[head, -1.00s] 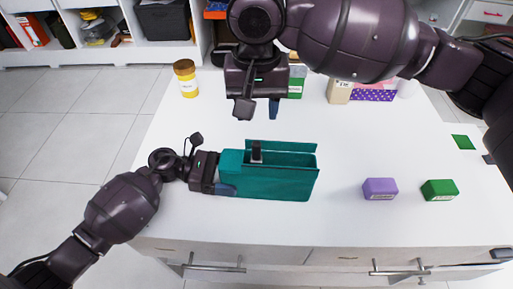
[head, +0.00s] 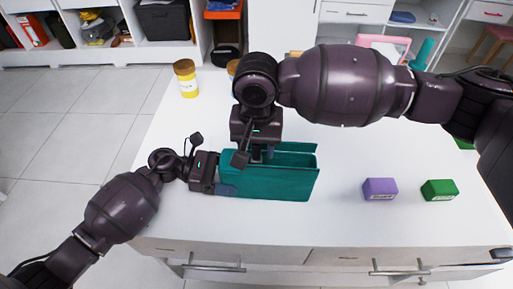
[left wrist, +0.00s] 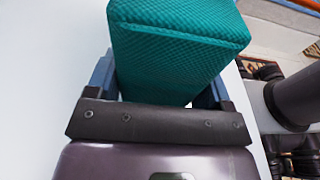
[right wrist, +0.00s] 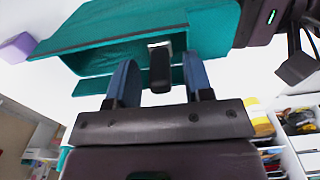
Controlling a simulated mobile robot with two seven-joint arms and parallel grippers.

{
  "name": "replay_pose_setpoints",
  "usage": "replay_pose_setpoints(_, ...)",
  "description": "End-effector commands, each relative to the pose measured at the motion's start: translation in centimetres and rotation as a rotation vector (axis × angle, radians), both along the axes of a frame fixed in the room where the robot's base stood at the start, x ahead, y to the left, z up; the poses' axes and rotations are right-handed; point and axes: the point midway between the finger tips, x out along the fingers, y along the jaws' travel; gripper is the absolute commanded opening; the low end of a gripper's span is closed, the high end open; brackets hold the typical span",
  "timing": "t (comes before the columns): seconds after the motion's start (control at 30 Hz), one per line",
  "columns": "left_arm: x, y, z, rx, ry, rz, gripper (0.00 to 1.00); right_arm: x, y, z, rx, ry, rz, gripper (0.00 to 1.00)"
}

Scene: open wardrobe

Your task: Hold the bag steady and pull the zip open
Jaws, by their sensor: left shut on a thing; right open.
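The teal bag (head: 275,184) stands upright on the white table, its top partly open toward the right. It also shows in the left wrist view (left wrist: 175,50) and the right wrist view (right wrist: 110,42). My left gripper (head: 226,187) is shut on the bag's left end, one finger on each side. My right gripper (head: 257,154) is over the left part of the bag's top. In the right wrist view its open fingers (right wrist: 160,78) stand either side of the dark zip pull (right wrist: 160,72), with gaps on both sides. My right gripper mostly hides the pull in the head view.
A purple block (head: 380,189) and a green block (head: 440,190) lie on the table right of the bag. A yellow jar (head: 186,78) stands at the back left. The table (head: 345,225) is clear between bag and blocks. My right arm covers things at the back.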

Motion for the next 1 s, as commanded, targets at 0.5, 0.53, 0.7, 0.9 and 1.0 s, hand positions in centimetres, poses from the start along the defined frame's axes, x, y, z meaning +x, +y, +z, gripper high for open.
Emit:
replay_pose_setpoints(0.5,-0.04,0.01,-0.10,0.001,0.001,0.000,0.55,0.02,0.01,-1.36,0.000,-0.001,0.000,0.42)
replay_pose_setpoints(0.53,-0.04,0.01,-0.10,0.001,0.001,0.000,0.55,0.02,0.01,-1.35,0.000,-0.001,0.001,0.38)
replay_pose_setpoints(0.7,-0.04,0.01,-0.10,0.001,0.001,0.000,0.55,0.01,0.02,-1.34,0.000,-0.001,0.001,0.12)
replay_pose_setpoints(0.9,-0.04,0.01,-0.11,0.001,0.002,0.000,0.55,0.01,0.02,-1.34,0.000,-0.001,0.001,0.00)
replay_pose_setpoints(1.0,-0.04,0.01,-0.11,0.001,0.002,0.000,0.55,0.00,0.09,-1.34,0.000,0.000,0.001,0.00)
